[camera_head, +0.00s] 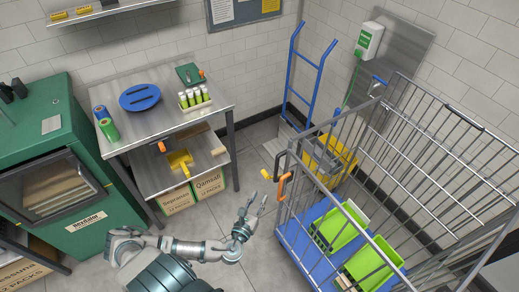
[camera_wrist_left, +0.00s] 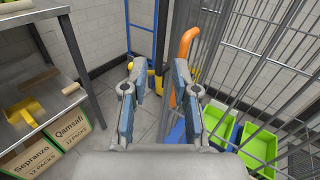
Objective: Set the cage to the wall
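The cage (camera_head: 340,170) is a grey wire roll cage with a blue base on the right of the head view. Green crates (camera_head: 338,229) stand on its base. An orange handle (camera_head: 284,186) sticks out at its near left corner; it also shows in the wrist view (camera_wrist_left: 186,45). My left gripper (camera_head: 257,203) is just left of this handle, apart from it. In the left wrist view its two fingers (camera_wrist_left: 160,80) are spread with nothing held between them, and the handle lies beyond the right finger. The wall (camera_head: 480,40) is white tile, behind the cage. My right gripper is not in view.
A steel table (camera_head: 150,75) with boxes beneath stands left, beside a green cabinet (camera_head: 45,130). A blue hand truck (camera_head: 305,75) and a yellow mop bucket (camera_head: 343,160) stand between cage and wall. Grey floor (camera_head: 235,262) is clear around my left gripper.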

